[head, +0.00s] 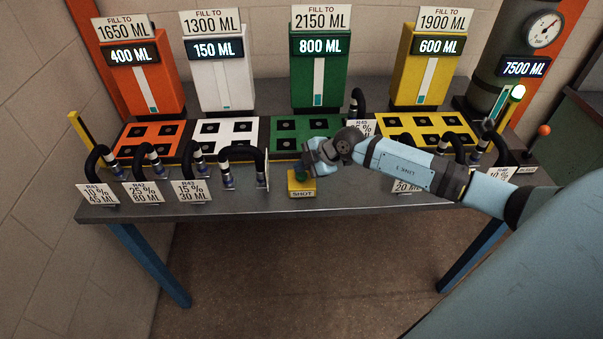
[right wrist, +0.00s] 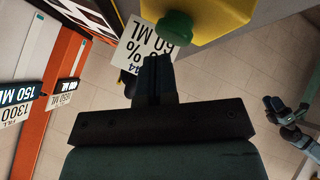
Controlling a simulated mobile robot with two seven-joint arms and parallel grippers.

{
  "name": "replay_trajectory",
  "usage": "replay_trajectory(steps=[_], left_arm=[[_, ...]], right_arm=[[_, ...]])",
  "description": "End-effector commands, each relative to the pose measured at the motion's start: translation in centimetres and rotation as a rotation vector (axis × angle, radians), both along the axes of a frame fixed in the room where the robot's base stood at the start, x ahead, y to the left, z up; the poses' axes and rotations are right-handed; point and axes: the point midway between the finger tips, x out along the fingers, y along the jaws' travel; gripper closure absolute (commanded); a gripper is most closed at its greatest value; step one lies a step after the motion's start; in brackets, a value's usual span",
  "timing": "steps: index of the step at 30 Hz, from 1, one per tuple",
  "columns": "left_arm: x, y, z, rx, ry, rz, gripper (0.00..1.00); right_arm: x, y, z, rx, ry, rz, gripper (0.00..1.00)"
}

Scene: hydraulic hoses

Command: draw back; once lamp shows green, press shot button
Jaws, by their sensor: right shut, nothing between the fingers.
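The shot button is a green knob (right wrist: 174,27) on a yellow box (head: 302,187) labelled SHOT, at the table's front edge. My right gripper (head: 305,168) is directly over it in the head view, hiding part of the knob. In the right wrist view the shut, empty fingertips (right wrist: 155,62) are close to the knob; I cannot tell whether they touch it.
Orange (head: 139,72), white (head: 219,75), green (head: 318,72) and yellow (head: 427,65) dispensers stand behind coloured socket plates. Several black hoses with tags, one (head: 101,157) at the left, line the table's front. A grey tank (head: 503,58) with a gauge stands at right. The floor in front is clear.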

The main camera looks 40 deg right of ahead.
Motion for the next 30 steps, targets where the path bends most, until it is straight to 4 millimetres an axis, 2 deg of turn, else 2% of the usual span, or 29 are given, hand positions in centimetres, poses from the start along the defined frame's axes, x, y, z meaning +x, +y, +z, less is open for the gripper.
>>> replay_trajectory(steps=[30], left_arm=[[0.0, 0.08, 0.28, 0.001, 0.001, 0.001, 0.57]], right_arm=[[0.0, -0.04, -1.04, -0.001, 0.0, -0.001, 1.0]])
